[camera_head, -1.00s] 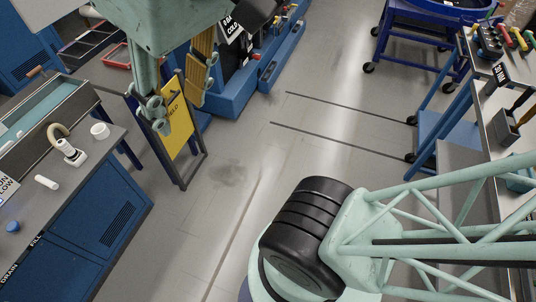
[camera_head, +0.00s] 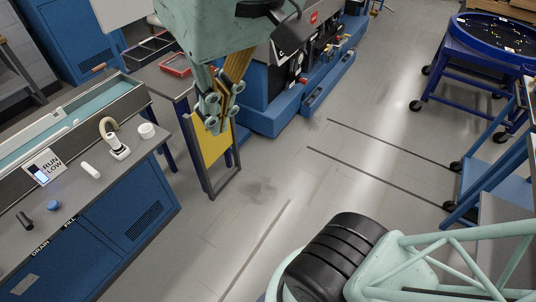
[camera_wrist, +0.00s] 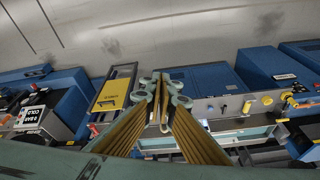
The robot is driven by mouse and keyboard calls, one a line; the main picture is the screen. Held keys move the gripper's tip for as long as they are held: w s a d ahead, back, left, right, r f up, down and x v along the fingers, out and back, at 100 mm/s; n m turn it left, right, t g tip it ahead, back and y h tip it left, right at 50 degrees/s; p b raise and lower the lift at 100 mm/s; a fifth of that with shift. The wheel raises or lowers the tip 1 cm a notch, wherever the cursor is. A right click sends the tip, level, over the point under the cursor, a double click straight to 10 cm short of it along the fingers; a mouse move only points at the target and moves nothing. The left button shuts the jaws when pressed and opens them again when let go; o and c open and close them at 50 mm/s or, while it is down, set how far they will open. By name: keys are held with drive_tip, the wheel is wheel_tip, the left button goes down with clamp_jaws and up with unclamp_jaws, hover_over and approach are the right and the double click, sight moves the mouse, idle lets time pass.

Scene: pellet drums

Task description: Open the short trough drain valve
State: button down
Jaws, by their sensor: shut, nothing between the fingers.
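A long trough (camera_head: 62,135) with a teal inside lies along the left bench in the head view. The bench's front edge carries the words DRAIN and FILL. A black handle (camera_head: 24,221) stands near DRAIN, and a blue knob (camera_head: 53,206) near FILL. I cannot tell for certain which is the short trough's drain valve. My gripper (camera_head: 213,122) is shut and empty, pointing down in front of a yellow panel, to the right of the bench and apart from the handle and knob. In the wrist view my gripper (camera_wrist: 162,80) shows closed fingertips.
A white spout (camera_head: 115,147), a white cup (camera_head: 147,131) and a RUN LOW sign (camera_head: 45,167) stand on the bench. The yellow panel (camera_head: 214,152) stands in a dark frame beside it. A blue machine (camera_head: 272,98) is behind. The middle floor is clear.

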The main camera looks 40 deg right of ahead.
drive_tip(key=w+a+f+m+g+y+b, duration=0.15)
drive_tip(key=w+a, duration=0.35)
drive_tip(key=w, duration=0.5)
drive_tip(key=w+a+f+m+g+y+b, duration=0.1)
drive_tip(key=w+a+f+m, duration=0.2)
drive_tip(key=w+a, duration=0.5)
drive_tip(key=w+a+f+m+g+y+b, duration=0.1)
drive_tip(key=w+a+f+m, duration=0.15)
drive_tip(key=w, duration=1.05)
drive_tip(key=w+a+f+m+y, duration=0.1)
drive_tip(key=w+a+f+m, duration=0.1)
drive_tip(key=w+a+f, duration=0.4)
drive_tip(key=w+a+f+m+g+y+b, duration=0.1)
drive_tip(key=w+a+f+m, duration=0.2)
drive_tip(key=w+a+f, duration=0.4)
drive_tip(key=w+a+f+m+g+y+b, duration=0.1)
drive_tip(key=w+a+f+m, duration=0.1)
drive_tip(key=w+a+f, duration=0.5)
drive_tip(key=shift+w+a+f+m+y, duration=0.3)
drive_tip(key=shift+w+f, duration=1.65)
drive_tip(key=shift+f, duration=2.55)
drive_tip(key=shift+f+b, duration=0.1)
drive_tip(key=shift+b, duration=0.2)
